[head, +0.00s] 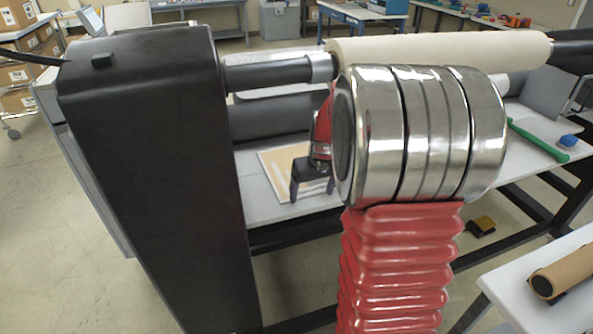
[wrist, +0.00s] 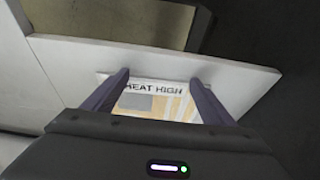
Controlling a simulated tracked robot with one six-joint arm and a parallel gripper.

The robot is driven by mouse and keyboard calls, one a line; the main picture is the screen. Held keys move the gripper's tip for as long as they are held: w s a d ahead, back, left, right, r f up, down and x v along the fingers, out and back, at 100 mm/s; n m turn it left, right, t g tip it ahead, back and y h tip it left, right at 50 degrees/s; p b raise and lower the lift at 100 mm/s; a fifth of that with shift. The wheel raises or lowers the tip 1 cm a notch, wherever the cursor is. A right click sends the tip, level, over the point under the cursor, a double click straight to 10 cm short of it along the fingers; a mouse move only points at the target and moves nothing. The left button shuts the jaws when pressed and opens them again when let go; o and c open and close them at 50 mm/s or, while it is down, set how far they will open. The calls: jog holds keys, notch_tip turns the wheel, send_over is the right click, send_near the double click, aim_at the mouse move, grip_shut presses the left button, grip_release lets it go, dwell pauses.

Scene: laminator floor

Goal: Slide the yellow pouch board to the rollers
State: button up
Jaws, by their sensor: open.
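The pouch board (head: 273,161), a flat board with a pale yellow-tan edge and grey and white patches, lies on the white feed table below the rollers. My arm and gripper hide its right part. My gripper (head: 313,189) is open, pointing down over the board. In the wrist view, my gripper's fingers (wrist: 160,78) stand on either side of a printed surface reading "HEAT HIGH" (wrist: 160,101), with grey and orange-yellow patches. Contact cannot be told. The dark lower roller (head: 268,119) lies behind the board in the head view.
A black side housing (head: 150,170) stands left of the board. A cream film roll (head: 440,50) spans above. A green-handled tool (head: 538,140) and a blue block (head: 568,141) lie at the table's right. A cardboard tube (head: 562,275) rests on another table at lower right.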

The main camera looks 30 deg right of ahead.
aim_at(304, 191)
jog(key=shift+w+a, duration=0.1)
jog(key=shift+a, duration=0.3)
jog(key=shift+w+d, duration=0.2)
jog(key=shift+w, duration=0.55)
jog(key=shift+w+d, duration=0.15)
jog(key=shift+w, duration=0.55)
dwell(1.2)
jog(key=shift+s, duration=0.3)
jog(key=shift+s+d, duration=0.1)
jog(key=shift+d, duration=0.45)
dwell(0.5)
